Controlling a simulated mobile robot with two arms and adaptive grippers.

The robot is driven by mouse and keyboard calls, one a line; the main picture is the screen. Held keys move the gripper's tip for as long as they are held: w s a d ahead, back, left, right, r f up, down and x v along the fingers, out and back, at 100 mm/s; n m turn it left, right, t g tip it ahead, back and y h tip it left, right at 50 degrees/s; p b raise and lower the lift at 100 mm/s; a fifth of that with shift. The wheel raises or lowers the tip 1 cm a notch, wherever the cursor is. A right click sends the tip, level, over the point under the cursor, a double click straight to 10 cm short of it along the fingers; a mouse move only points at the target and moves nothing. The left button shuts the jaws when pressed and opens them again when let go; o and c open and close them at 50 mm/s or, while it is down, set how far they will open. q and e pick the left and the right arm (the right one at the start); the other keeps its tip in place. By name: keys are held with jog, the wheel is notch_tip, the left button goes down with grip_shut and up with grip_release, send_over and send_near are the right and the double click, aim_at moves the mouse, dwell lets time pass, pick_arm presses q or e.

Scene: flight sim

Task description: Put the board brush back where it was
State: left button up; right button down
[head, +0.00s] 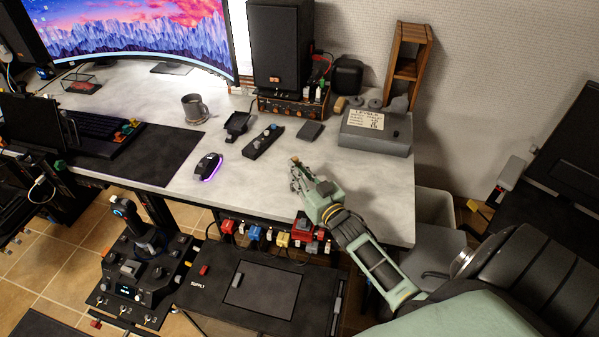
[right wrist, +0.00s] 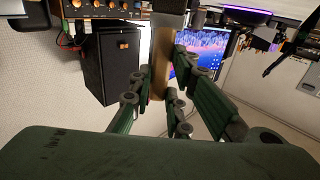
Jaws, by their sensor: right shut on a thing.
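My right gripper (head: 303,178) is over the front part of the grey desk, right of the glowing mouse. In the right wrist view its green and grey fingers (right wrist: 172,100) are closed around a tan, wood-coloured piece, which I take to be the board brush (right wrist: 160,62). Only part of the brush shows between the fingers; the rest is hidden or cut off. In the head view just a small tan tip (head: 295,160) shows above the fingers. My left gripper is not in view.
The desk (head: 255,200) holds a mouse (head: 208,166), a mug (head: 195,108), a black button strip (head: 263,142), a dark flat pad (head: 310,130), a grey box with a label (head: 375,132) and a speaker (head: 280,48). A wooden rack (head: 408,60) stands at the back right. The desk's front right is clear.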

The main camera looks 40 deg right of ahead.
jog(key=c, duration=1.7)
grip_release()
jog(key=shift+f, duration=0.15)
jog(key=shift+o, duration=0.2)
jog(key=shift+s, duration=0.1)
jog(key=s, duration=0.8)
jog(key=s+a, duration=0.1)
jog(key=s, duration=0.2)
jog(key=shift+s+b, duration=0.4)
